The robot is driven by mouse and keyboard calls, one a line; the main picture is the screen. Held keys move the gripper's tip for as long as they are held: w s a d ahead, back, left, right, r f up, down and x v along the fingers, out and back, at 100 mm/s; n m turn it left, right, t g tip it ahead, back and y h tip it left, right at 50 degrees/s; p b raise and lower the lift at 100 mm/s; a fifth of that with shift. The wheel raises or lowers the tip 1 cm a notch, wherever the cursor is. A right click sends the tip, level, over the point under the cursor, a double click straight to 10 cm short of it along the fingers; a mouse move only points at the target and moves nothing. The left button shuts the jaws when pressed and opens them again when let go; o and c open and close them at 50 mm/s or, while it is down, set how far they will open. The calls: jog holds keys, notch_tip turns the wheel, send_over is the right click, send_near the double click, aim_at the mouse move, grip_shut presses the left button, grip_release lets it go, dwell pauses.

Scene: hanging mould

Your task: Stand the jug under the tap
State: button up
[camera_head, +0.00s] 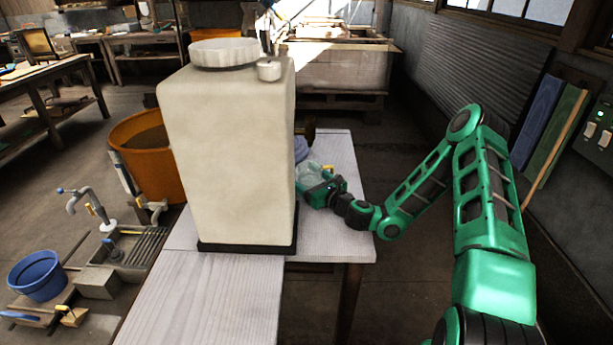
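A pale, see-through vessel (309,173), which looks like the jug, stands on the white plank table just right of a big cream tank. My gripper (316,187) is at its near right side, close to or touching it. The fingers are partly hidden, so I cannot tell whether they are open or shut on it. A dark brown fitting (306,132), perhaps the tap, sticks out from behind the tank's right edge above the table. Most of it is hidden by the tank. A bluish round thing (300,149) shows below that fitting, partly hidden.
The tall cream tank (228,160) on a black base blocks the view of the table behind it. The white table (345,165) is bare right of the vessel. An orange tub (150,150), a sink faucet (82,203) and a blue bucket (38,276) stand at left.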

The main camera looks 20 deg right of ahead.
aim_at(317, 181)
jog(key=shift+r, duration=0.1)
jog(key=v, duration=1.2)
dwell(0.4)
